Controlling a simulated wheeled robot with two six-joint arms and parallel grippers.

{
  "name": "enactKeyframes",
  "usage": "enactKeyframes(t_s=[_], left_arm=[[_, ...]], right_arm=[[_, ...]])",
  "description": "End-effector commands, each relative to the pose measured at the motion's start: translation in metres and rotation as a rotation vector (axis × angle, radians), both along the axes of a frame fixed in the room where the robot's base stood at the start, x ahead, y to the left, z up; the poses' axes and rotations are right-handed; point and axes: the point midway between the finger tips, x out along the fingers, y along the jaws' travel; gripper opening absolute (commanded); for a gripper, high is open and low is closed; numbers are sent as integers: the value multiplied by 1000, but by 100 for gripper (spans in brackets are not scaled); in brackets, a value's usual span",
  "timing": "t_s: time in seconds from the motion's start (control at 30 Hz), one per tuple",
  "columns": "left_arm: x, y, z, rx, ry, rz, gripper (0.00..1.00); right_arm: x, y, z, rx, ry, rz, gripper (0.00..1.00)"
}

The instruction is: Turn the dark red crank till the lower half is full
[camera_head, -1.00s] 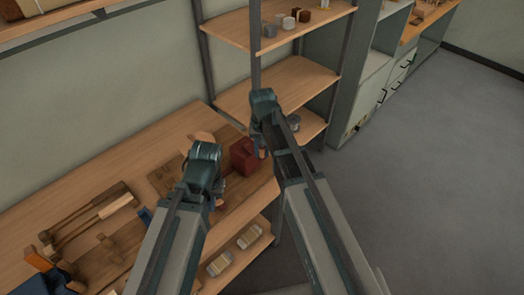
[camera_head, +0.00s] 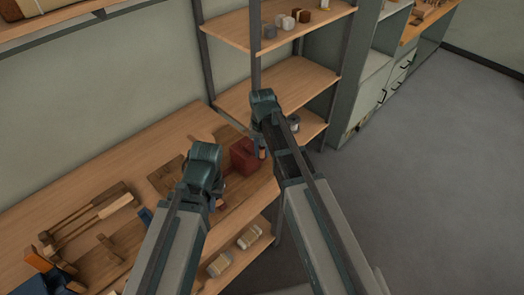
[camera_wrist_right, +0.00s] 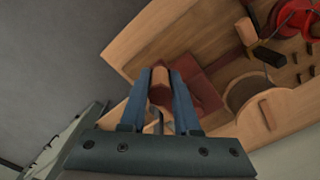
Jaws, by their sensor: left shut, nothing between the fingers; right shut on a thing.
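The dark red box-shaped body (camera_head: 244,157) stands near the front right corner of the wooden bench; it also shows as a dark red surface in the right wrist view (camera_wrist_right: 203,90). My right gripper (camera_wrist_right: 160,88) is shut on a brownish crank handle (camera_wrist_right: 160,78), which sits between its blue fingers beside the dark red body. In the head view this gripper (camera_head: 262,152) is at the right side of the red body. My left gripper (camera_head: 218,196) is shut and empty, left of and in front of the red body. The crank's arm is mostly hidden.
A round wooden piece (camera_wrist_right: 262,108) and several dark pegs lie beyond the handle, near a bright red round thing (camera_wrist_right: 292,16). A metal-posted shelf (camera_head: 285,85) stands behind; the floor at right is clear.

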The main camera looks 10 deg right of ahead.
Motion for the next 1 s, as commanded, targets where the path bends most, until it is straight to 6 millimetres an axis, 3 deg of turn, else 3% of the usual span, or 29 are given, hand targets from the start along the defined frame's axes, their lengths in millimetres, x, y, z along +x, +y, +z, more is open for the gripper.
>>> enactKeyframes(t_s=[0.57,1.0], left_arm=[[0,0,0,0,0,0,0],[0,0,0,0,0,0,0]], right_arm=[[1,-1,0,0,0,15,0],[21,-21,0,0,0,303,0]])
